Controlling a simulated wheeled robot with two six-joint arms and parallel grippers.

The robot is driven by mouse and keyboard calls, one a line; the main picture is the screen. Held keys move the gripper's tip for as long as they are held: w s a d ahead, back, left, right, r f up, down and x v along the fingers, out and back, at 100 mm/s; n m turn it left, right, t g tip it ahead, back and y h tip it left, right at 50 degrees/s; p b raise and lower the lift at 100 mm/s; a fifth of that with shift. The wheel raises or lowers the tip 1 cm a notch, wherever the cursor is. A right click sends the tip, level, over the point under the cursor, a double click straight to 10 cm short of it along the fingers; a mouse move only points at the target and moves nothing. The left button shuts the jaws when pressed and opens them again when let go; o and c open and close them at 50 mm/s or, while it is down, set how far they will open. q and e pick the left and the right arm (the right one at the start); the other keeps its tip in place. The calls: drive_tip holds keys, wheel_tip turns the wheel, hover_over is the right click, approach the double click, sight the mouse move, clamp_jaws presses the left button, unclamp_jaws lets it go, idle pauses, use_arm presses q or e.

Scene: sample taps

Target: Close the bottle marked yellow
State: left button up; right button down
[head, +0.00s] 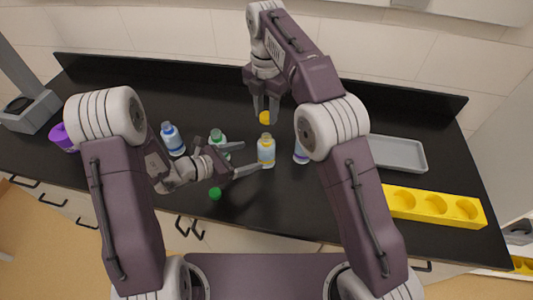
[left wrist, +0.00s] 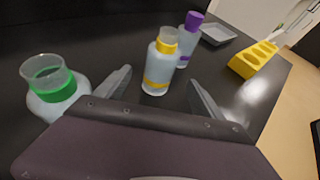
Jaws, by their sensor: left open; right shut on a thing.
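The bottle marked yellow (head: 266,153) stands upright on the black counter, its neck open. In the left wrist view the bottle (left wrist: 158,66) has a yellow band and yellow neck ring. My left gripper (head: 248,157) is open just left of it, its fingers pointing toward it; in the left wrist view the bottle stands ahead between the fingertips, with no clear contact. My right gripper (head: 265,108) is shut on the yellow cap (head: 265,118), held above and behind the bottle.
An open green-marked bottle (head: 218,140) stands behind my left gripper, with a green cap (head: 215,193) on the counter in front. A blue-marked bottle (head: 172,140) is farther left. A purple-capped bottle (left wrist: 187,38) stands right of the yellow one. A grey tray (head: 398,153) and yellow holder (head: 433,205) lie right.

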use_arm(q)
drive_tip(key=x, duration=1.1)
drive_tip(key=shift+w+d+f, duration=0.2)
drive_tip(key=shift+d, duration=0.05)
clamp_jaws()
use_arm(e)
hover_over(266, 136)
drive_tip(key=shift+f, duration=2.5)
